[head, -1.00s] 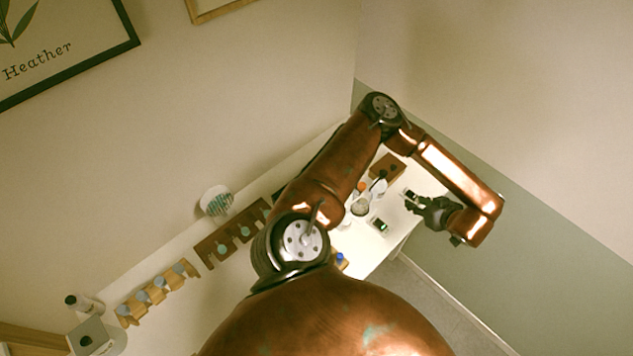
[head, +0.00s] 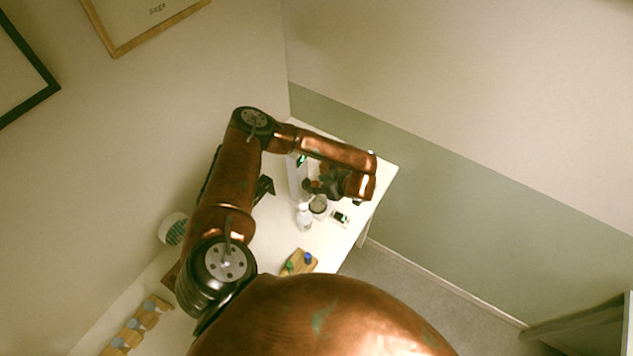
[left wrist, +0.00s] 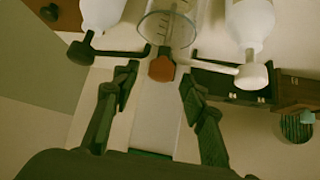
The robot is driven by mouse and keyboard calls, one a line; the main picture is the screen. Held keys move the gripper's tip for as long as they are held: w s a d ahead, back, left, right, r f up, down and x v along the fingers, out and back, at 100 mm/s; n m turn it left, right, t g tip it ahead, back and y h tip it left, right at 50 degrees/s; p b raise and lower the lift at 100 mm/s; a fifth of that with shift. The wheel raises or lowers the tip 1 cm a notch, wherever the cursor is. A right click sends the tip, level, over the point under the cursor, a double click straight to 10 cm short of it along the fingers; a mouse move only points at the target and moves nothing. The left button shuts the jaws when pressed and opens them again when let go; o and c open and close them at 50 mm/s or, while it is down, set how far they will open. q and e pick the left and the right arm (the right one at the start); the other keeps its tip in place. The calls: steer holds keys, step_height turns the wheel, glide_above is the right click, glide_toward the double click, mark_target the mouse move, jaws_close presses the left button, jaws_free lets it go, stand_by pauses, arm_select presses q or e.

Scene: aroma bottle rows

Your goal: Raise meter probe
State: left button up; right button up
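The meter probe (left wrist: 155,115) is a pale flat strip with an orange-red tip (left wrist: 161,69) in the left wrist view. In the head view it appears as a tall white body (head: 294,180) with a green patch near its top. The clear graduated beaker (left wrist: 170,22) is just beyond the orange tip. It also shows in the head view (head: 318,206), below my left gripper (head: 311,187). My right gripper is out of view.
White pump bottles flank the beaker, one on the left (left wrist: 101,12) and one on the right (left wrist: 250,25). A small device with a green display (head: 341,217) lies on the white table (head: 345,242). A wooden rack (head: 299,263) is nearer. Brown drawers (left wrist: 292,93) stand to one side.

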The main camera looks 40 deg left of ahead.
arm_select(q)
steer(key=shift+a+f, duration=0.1)
steer(key=shift+f, duration=0.05)
jaws_close()
stand_by(0.5)
